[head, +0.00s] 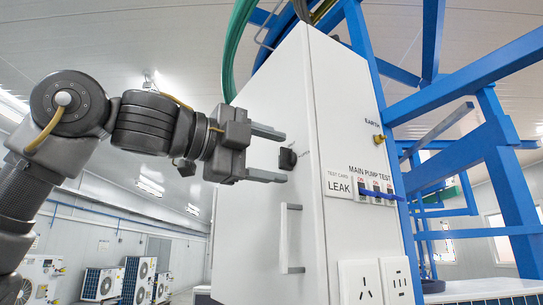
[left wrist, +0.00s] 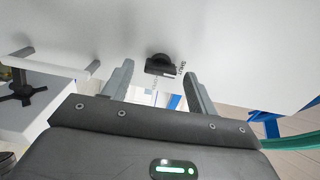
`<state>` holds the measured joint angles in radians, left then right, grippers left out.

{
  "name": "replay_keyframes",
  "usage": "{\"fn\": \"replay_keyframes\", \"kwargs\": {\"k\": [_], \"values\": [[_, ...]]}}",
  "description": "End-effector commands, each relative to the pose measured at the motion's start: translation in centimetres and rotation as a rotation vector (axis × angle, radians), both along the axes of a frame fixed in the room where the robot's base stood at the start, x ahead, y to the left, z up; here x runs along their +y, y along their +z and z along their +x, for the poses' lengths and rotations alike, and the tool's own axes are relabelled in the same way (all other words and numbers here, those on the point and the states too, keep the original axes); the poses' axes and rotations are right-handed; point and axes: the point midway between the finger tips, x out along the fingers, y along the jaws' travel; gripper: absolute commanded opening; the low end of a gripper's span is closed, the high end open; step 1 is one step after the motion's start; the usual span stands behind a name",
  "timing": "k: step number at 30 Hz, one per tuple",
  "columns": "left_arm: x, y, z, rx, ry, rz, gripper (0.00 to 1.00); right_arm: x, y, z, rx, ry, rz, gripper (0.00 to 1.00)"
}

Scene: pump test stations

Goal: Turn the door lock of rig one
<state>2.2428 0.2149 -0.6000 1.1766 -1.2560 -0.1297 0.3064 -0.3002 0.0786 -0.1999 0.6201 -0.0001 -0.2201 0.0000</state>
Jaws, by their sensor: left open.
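The door lock is a small black knob (head: 287,159) on the white cabinet door (head: 255,225) of the rig. My left gripper (head: 268,154) is open, with one finger above and one below the knob's height in the head view. The fingers look apart from the knob; the exact distance to the door is hard to tell. My right gripper is not in view.
A white door handle (head: 290,238) stands out below the lock. Blue frame beams (head: 465,155) and green hoses (head: 236,45) surround the cabinet. Switches (head: 375,188) and sockets (head: 362,285) sit on the adjoining face. Fan units (head: 100,284) stand far left.

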Motion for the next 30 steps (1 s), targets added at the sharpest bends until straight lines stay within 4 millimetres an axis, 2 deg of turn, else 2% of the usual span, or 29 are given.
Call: {"fn": "replay_keyframes", "kwargs": {"k": [7,15,21,30], "values": [[3.7,-0.4,-2.4,-0.002,0.002,-0.003,0.58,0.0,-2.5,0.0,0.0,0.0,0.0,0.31],[7.6,-0.2,-4.9,-0.002,0.0,-0.003,0.58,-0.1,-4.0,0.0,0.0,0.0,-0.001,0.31],[8.6,-0.1,-5.6,0.0,0.0,-0.001,0.58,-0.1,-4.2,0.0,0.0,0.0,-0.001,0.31],[8.7,0.0,-5.6,0.0,-0.001,-0.001,0.58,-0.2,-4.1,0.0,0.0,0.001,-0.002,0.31]]}}
